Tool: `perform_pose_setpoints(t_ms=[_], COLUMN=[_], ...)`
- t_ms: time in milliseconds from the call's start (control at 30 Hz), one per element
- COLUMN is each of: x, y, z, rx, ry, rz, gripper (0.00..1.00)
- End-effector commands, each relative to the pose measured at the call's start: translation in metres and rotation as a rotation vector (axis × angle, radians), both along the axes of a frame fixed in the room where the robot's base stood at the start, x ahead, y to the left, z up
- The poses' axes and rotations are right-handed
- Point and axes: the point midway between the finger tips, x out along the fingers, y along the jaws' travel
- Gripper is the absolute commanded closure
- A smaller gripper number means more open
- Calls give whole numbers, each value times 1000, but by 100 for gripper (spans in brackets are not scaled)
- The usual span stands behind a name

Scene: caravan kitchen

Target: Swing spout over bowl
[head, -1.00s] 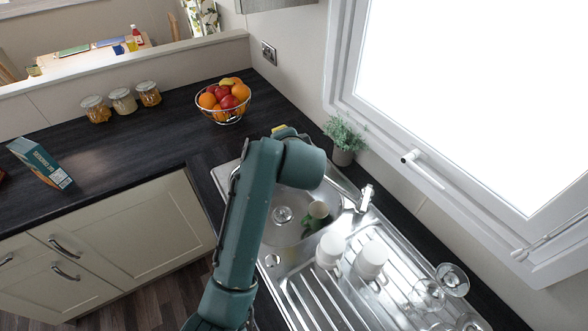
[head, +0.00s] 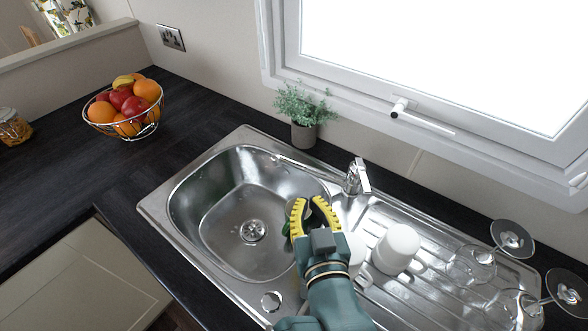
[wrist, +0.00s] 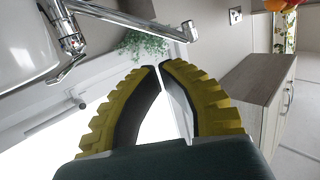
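The chrome tap (head: 357,178) stands on the sink's back ledge. Its long thin spout (head: 310,170) points left along the back edge of the sink bowl (head: 215,205). The spout also shows in the wrist view (wrist: 130,18), reaching right past my fingertips. My gripper (head: 309,199) has yellow-backed fingers and is over the bowl's right side, on the near side of the spout and apart from it. Its fingertips are nearly together, with a narrow empty gap, in the wrist view (wrist: 158,65).
White mugs (head: 398,246) stand on the drainer right of my gripper, one partly hidden. Glasses (head: 470,262) lie farther right. A potted plant (head: 305,115) stands behind the spout. A fruit basket (head: 124,108) is at the back left; the counter between is clear.

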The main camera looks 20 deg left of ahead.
Motion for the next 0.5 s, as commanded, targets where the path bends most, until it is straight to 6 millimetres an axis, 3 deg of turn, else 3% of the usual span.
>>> perform_pose_setpoints(t_ms=[300, 500], x=[59, 86], y=[39, 55], z=[-9, -15], rx=[1, 0], ry=[0, 1], rz=[4, 2], gripper=[100, 100])
